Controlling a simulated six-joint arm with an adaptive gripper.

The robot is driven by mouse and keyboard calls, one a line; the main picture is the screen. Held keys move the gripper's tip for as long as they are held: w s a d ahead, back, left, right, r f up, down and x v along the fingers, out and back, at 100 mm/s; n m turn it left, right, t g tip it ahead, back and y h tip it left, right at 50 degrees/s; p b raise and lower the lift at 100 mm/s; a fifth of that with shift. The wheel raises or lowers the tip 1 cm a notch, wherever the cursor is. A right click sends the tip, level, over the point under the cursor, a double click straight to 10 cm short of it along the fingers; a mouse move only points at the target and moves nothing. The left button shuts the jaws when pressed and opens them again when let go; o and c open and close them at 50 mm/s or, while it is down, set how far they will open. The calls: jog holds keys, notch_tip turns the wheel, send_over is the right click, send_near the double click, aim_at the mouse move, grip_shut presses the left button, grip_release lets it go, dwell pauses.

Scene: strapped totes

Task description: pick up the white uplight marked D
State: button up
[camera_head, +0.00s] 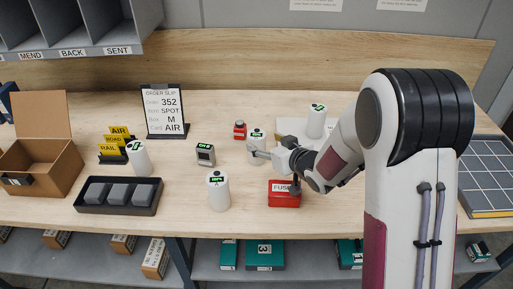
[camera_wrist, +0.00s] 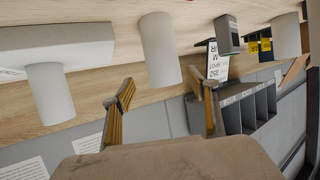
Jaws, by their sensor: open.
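Several white cylindrical uplights stand upright on the wooden bench: one in the middle (camera_head: 256,144), one behind on the right (camera_head: 317,122), one in front (camera_head: 218,193) and one at left (camera_head: 140,161). The front one seems to carry an A; I cannot read a D on any of them. My gripper (camera_head: 263,155) is open beside the middle uplight. In the wrist view, which is turned over, my open gripper (camera_wrist: 165,92) has a white uplight (camera_wrist: 160,50) ahead between its fingers, with nothing held. Another uplight (camera_wrist: 50,95) stands at left there.
A red fuse box (camera_head: 284,198) lies below my wrist. A small red item (camera_head: 240,130) and a dark display block (camera_head: 206,154) stand near the middle uplight. Left are an order slip (camera_head: 165,112), a black tray (camera_head: 118,209) and an open carton (camera_head: 60,155).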

aim_at(261, 143)
jog(key=shift+w+a+f, duration=0.4)
jog(key=shift+w+a, duration=0.15)
jog(key=shift+a, duration=0.05)
jog(key=shift+w+a+f, duration=0.35)
jog(key=shift+w+a, duration=0.2)
jog(key=shift+x, duration=0.9)
jog(key=shift+w+r, duration=0.1)
jog(key=shift+r, duration=0.05)
grip_shut()
jog(key=shift+r, duration=0.15)
jog(key=shift+r, duration=4.9)
